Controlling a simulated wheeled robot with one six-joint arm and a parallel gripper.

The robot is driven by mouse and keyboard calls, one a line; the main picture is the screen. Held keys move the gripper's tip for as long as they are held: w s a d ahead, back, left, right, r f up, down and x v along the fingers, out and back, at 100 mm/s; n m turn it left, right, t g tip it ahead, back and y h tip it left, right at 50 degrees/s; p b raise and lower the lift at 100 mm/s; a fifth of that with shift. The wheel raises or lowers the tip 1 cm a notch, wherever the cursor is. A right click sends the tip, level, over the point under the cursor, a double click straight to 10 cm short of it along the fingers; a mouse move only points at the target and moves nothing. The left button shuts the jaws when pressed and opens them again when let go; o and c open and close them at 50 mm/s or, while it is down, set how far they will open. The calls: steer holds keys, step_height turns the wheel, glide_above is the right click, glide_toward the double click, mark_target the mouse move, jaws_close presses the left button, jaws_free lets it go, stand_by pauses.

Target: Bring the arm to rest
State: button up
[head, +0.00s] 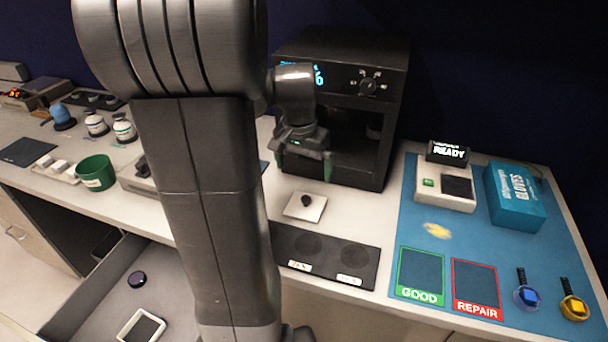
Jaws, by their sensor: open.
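My arm rises from the bottom centre and bends over at the top left, hiding part of the bench. My gripper (305,168) hangs in front of the black oven-like machine (345,70), pointing down. Its two fingers are apart, with nothing seen between them. Below it on the bench is a small pale plate (305,207) with a dark knob. The gripper appears above and behind that plate, apart from it.
A black two-spot pad (325,255) lies at the bench's front edge. At right, a blue mat (415,225) holds a READY display (448,152), a gloves box (515,195) and two watch-like items. A green cup (96,172) and bottles stand left. An open drawer (110,285) is below.

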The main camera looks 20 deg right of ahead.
mark_target(306, 198)
steer(key=shift+r, duration=0.1)
steer(key=f, duration=0.8)
steer(key=w+d+f, duration=0.1)
steer(key=f, duration=0.3)
steer(key=shift+f, duration=0.4)
step_height(306, 198, up, 3)
steer(key=shift+f, duration=0.1)
steer(key=shift+r, duration=0.55)
steer(key=shift+f, duration=0.1)
